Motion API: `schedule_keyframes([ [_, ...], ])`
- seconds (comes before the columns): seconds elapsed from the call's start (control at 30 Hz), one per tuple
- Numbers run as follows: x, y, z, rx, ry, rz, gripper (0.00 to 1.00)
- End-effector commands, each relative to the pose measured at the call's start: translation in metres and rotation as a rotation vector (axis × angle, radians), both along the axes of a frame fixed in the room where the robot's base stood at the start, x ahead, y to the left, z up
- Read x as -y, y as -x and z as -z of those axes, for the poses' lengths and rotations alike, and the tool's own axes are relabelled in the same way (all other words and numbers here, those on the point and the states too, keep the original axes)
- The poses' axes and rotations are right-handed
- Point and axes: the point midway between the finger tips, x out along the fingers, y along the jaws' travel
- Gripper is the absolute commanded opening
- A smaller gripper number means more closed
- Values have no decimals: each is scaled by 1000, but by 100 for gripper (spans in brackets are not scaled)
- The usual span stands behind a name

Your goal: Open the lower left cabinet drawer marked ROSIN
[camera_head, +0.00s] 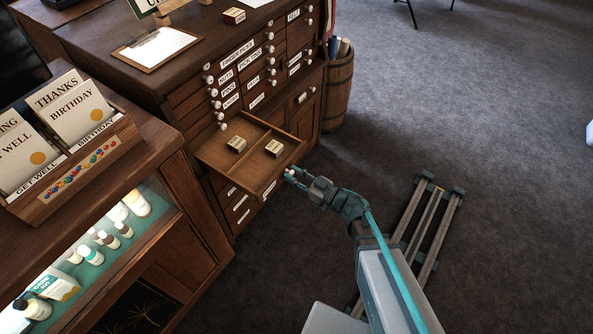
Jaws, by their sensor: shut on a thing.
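A wooden drawer (213,153) stands pulled out from the left part of the dark wooden cabinet (190,40). It is divided into two compartments, with one small box (237,144) in the left one and another small box (273,148) in the right one. A white label (268,190) is on its front; I cannot read it surely from this angle. My gripper (291,173) is at the right end of the drawer front, shut on a white knob there. The fingers hide much of the knob.
More labelled drawers (240,208) lie below the open one. A glass-fronted counter (150,145) with a card rack (75,165) stands at the left. A wooden barrel (338,95) stands beyond the cabinet. The carpet (490,150) to the right is mostly free.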

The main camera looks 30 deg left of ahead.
Motion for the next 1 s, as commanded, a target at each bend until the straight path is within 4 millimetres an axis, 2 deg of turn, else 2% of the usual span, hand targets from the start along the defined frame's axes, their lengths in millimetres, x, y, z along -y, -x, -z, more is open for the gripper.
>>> schedule_keyframes([
  [0.33,0,1,0,1,0,-2,0],
  [0.37,0,1,0,1,0,-2,32],
  [0.5,0,0,0,0,0,-1,53],
  [0.83,2,0,0,0,0,0,53],
  [1.0,16,2,-1,0,0,2,53],
])
